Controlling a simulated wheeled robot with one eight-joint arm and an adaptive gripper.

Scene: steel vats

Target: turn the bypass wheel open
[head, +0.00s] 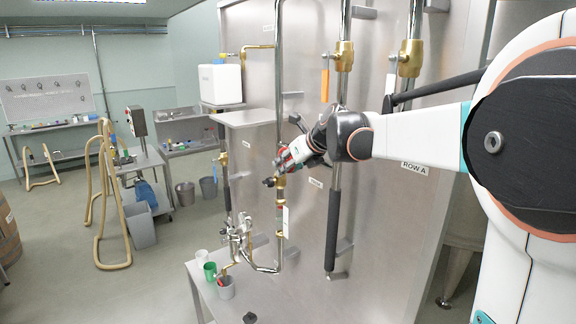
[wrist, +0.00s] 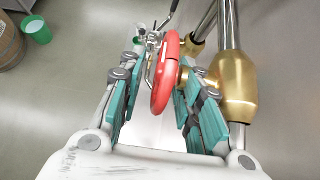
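A red handwheel (wrist: 165,75), the only wheel I can make out, sits on a brass valve on the pipe. No label on it can be read. In the wrist view my gripper (wrist: 160,58) has its teal-padded fingers on either side of the wheel, with a gap on the left. The right finger is close to the wheel, and contact cannot be told. In the head view my gripper (head: 290,158) is at the vertical pipe, and only a little of the red wheel (head: 281,153) shows there.
A larger brass fitting (wrist: 235,88) on a steel pipe stands just right of my fingers. A small table with cups (head: 226,287) stands below.

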